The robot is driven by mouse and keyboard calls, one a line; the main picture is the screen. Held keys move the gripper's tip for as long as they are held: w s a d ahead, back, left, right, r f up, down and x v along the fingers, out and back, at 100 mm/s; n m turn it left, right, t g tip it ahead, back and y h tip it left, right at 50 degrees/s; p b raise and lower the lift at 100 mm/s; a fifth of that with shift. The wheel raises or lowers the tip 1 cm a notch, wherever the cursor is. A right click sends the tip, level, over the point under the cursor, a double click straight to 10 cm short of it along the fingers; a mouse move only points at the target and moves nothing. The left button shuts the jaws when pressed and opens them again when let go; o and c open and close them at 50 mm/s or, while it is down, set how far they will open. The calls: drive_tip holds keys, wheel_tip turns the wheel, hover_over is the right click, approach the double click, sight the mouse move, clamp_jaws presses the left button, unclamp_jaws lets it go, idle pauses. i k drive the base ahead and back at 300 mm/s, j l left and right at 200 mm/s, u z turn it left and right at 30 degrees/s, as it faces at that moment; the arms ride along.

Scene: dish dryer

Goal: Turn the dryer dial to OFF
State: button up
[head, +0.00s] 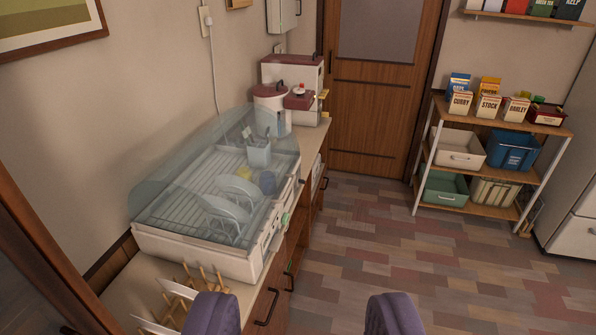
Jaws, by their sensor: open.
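The dish dryer (190,247) is a cream box on the counter at the left, under a clear curved cover (165,180). White plates (228,207) and a grey cutlery holder (259,155) stand inside it. Its front panel (272,238) faces right and shows small controls at a steep angle. I cannot make out which one is the dial or where it points. My gripper (303,320) shows as two purple fingers at the bottom edge, wide apart and empty. It is in front of the dryer, nearer to me, and not touching it.
A wooden rack with plates (180,297) stands on the counter close to my left finger. Drawers with dark handles (267,307) run below the counter. A red-and-cream appliance (293,80) stands behind the dryer. The tiled floor (370,240) is clear up to the shelf (540,172) at right.

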sight(299, 181)
drive_tip(key=i+l, duration=0.2)
drive_tip(key=i, duration=0.25)
drive_tip(key=i+l, duration=0.2)
drive_tip(key=i, duration=0.3)
drive_tip(key=i+l+u, duration=0.1)
drive_tip(key=i, duration=0.35)
drive_tip(key=i+l, duration=0.3)
drive_tip(key=i, duration=0.15)
drive_tip(key=i+l, duration=0.2)
drive_tip(key=i, duration=0.25)
drive_tip(key=i+l, duration=0.25)
drive_tip(key=i, duration=0.2)
drive_tip(key=j+u, duration=0.05)
